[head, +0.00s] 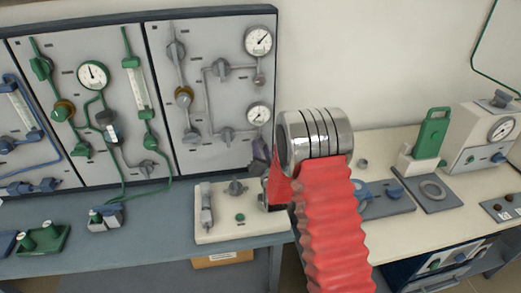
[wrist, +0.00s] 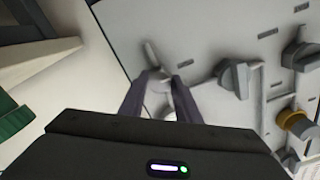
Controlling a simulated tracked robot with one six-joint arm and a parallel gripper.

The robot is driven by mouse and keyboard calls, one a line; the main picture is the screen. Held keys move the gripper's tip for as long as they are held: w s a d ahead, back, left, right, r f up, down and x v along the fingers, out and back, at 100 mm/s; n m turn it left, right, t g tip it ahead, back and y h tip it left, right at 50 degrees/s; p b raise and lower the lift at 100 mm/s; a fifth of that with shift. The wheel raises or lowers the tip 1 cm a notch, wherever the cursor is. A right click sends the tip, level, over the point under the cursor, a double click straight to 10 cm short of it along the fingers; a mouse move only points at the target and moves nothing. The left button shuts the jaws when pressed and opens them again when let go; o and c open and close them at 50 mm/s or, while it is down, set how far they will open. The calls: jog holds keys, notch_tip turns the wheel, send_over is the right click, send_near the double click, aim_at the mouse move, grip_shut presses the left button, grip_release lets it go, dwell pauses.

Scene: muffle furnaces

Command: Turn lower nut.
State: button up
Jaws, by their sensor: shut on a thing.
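On the right grey panel, the lower gauge (head: 259,114) has a white dial. In the head view my gripper (head: 260,155) is just below this gauge, at the panel's lower right corner, partly behind my own arm. The lower nut is hidden there by the fingers. In the wrist view the two dark fingers of my gripper (wrist: 165,80) close around a small grey fitting (wrist: 152,53), which seems to be the lower nut; part of it sticks out past the fingertips. The nut's turned angle cannot be told.
A grey knob (wrist: 234,78) sits on the panel close beside the fingers. The upper gauge (head: 258,41) is above. A white valve block (head: 241,223) stands on the bench below. A green-handled device (head: 430,135) and more instruments stand on the right bench.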

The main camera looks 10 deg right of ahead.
jog(key=o, duration=1.1)
jog(key=shift+s, duration=0.15)
jog(key=s, duration=1.3)
jog(key=shift+s, duration=0.3)
jog(key=shift+f, duration=0.1)
